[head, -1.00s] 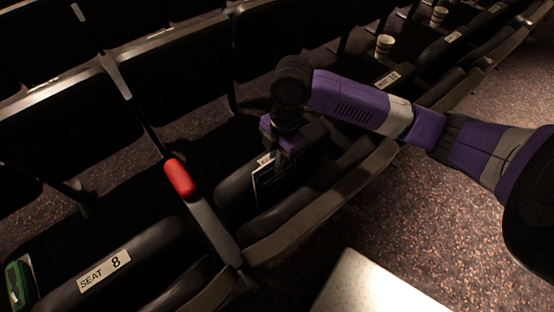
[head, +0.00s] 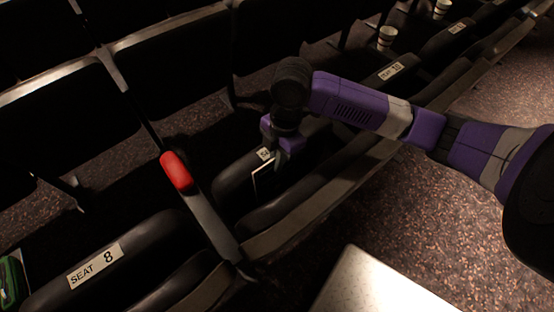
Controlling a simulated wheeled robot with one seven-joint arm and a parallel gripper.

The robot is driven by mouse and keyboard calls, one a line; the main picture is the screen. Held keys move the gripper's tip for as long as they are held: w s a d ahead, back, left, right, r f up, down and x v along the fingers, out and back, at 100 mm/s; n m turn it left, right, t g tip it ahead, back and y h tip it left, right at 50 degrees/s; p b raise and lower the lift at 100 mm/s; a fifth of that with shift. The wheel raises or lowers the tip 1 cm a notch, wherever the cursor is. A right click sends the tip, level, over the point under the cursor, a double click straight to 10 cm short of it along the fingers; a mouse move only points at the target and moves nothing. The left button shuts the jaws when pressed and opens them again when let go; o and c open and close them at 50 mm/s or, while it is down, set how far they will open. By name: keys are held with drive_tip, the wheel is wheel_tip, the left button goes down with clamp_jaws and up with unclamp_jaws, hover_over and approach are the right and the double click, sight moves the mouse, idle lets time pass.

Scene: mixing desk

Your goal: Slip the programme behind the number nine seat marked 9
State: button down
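My gripper (head: 287,158) points down over the seat (head: 236,180) between the one labelled 8 and the one labelled 10. It appears shut on the programme (head: 263,182), a thin dark booklet with a pale edge, held upright at the seat. The fingertips are dark and partly hidden, and much of the programme is hard to make out. A small part of this seat's white label (head: 264,154) shows left of the gripper; its number is not readable. I cannot tell whether the programme touches the seat.
The SEAT 8 label (head: 96,266) is at lower left, with a green item (head: 10,283) beside it. A red-ended armrest (head: 177,171) stands between the seats. A striped cup (head: 387,38) is near the SEAT 10 label (head: 391,71). Carpet (head: 440,220) is open at right.

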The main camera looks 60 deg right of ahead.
drive_tip(key=c, duration=1.5)
unclamp_jaws()
drive_tip(key=shift+c, duration=0.2)
wheel_tip(320, 180, up, 18)
drive_tip(key=p, duration=1.4)
